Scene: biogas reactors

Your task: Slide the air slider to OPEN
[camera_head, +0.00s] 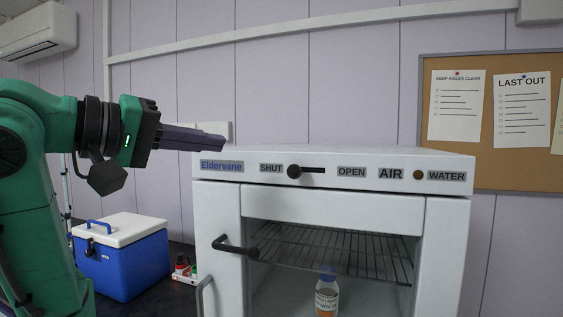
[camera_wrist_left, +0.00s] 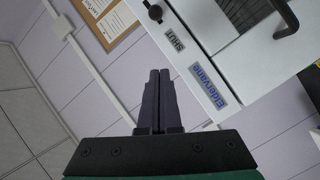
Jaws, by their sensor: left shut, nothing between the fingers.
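The air slider (camera_head: 294,171) is a round black knob on a short dark slot in the white front panel of the reactor cabinet (camera_head: 458,240). The knob is at the slot's left end, beside the SHUT label (camera_head: 271,168). The OPEN label (camera_head: 351,172) is to the right of the slot. The knob also shows near the top of the left wrist view (camera_wrist_left: 154,12). My left gripper (camera_head: 224,142) is shut and empty. My right gripper is not in view.
The cabinet's open front shows a wire rack (camera_head: 330,250) and a small labelled bottle (camera_head: 327,297). A black handle (camera_head: 234,246) sticks out at the left. A blue cooler (camera_head: 122,262) stands at the left. A cork board (camera_head: 513,115) hangs behind. The space before the panel is clear.

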